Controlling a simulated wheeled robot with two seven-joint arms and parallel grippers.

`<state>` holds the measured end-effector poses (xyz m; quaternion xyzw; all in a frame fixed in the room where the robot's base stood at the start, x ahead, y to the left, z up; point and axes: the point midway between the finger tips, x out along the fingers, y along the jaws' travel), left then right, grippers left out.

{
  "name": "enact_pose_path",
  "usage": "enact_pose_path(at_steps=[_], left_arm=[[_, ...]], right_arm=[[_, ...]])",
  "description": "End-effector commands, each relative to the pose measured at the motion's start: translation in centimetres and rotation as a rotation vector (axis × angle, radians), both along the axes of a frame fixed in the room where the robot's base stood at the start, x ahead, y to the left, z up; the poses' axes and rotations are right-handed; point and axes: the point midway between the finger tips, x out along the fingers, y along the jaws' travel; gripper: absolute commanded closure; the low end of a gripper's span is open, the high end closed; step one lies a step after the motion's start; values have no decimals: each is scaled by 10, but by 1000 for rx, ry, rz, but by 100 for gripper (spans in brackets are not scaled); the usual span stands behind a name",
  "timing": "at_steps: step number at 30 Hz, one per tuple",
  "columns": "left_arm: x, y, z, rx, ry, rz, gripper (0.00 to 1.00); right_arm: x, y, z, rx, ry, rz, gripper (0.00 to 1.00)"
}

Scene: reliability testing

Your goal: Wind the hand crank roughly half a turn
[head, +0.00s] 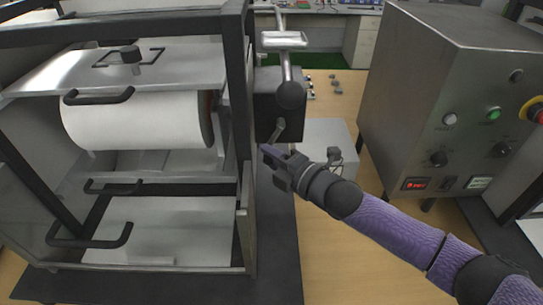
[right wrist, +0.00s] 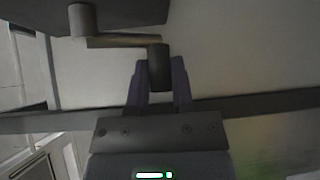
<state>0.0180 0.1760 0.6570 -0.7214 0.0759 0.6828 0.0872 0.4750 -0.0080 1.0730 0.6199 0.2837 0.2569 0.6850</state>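The hand crank (head: 278,129) sticks out low on a dark box at the right side of the metal-framed machine. In the right wrist view, its metal arm (right wrist: 122,41) runs from a round hub to a dark cylindrical handle (right wrist: 158,68) at the right. My right gripper (head: 272,159) is at the crank's lower end. In the right wrist view, its two purple fingers (right wrist: 160,88) stand on either side of the handle, with no clear gap, and look closed on it. The fingertips are partly hidden in the head view. My left gripper is not in view.
The framed machine (head: 238,80) with a white roll (head: 135,122) stands at left. A metal control cabinet (head: 430,90) with buttons stands at right. A grey box (head: 325,137) lies behind my gripper.

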Motion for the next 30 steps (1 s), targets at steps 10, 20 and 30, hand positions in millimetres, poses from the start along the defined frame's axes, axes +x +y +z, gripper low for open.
enact_pose_path(at_steps=[10, 20, 30], left_arm=[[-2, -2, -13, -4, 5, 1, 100], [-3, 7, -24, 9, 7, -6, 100], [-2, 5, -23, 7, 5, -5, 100]], right_arm=[[0, 5, -5, 81, 4, 0, 100], [0, 11, 6, 250, 1, 0, 100], [0, 11, 6, 248, 1, 0, 36]])
